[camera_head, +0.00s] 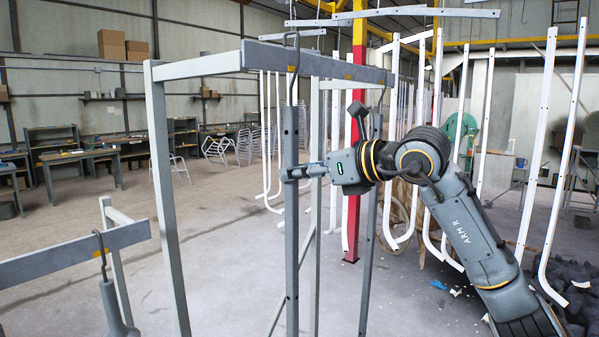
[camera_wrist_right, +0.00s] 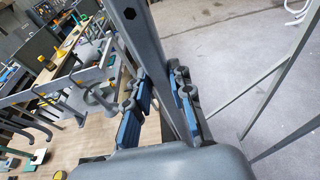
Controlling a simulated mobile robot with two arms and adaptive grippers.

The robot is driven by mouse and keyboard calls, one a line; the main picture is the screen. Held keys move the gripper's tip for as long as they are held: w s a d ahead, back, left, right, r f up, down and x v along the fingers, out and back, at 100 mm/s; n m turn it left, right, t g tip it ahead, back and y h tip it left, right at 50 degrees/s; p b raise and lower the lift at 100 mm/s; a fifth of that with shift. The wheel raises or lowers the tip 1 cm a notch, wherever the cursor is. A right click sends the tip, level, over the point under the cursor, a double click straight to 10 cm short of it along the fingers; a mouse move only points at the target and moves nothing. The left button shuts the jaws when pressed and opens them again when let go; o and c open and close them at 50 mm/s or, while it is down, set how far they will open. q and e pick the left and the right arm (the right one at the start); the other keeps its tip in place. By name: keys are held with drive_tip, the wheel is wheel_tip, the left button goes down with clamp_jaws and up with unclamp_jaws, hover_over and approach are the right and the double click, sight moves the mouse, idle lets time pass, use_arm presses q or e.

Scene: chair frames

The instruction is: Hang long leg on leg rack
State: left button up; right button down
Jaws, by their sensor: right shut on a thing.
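The long leg (camera_head: 291,215) is a dark grey upright bar inside the leg rack. The leg rack (camera_head: 205,66) is a light grey frame with a top crossbar carrying orange marks. A dark hook (camera_head: 292,50) sits over the crossbar directly above the leg's top; I cannot tell whether it engages the leg. My right gripper (camera_head: 300,172) is shut on the long leg below its top, coming from the right. In the right wrist view, the leg (camera_wrist_right: 165,65) runs between the blue-padded fingers (camera_wrist_right: 162,115), and a dark hole shows near its end. My left gripper is out of view.
A second grey rack (camera_head: 75,252) with a hook and a hanging dark part (camera_head: 116,308) stands at lower left. White bent tubes (camera_head: 540,150) hang at right, near my right arm. Open floor (camera_head: 225,240) lies behind the rack, with workbenches (camera_head: 90,155) farther back.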

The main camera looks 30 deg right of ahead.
drive_tip(key=shift+f, duration=0.1)
drive_tip(key=shift+f+b, duration=1)
drive_tip(key=shift+b, duration=0.05)
drive_tip(key=c, duration=1.1)
unclamp_jaws()
drive_tip(key=shift+f, duration=0.1)
drive_tip(key=b+v, duration=0.2)
drive_tip(key=v, duration=0.6)
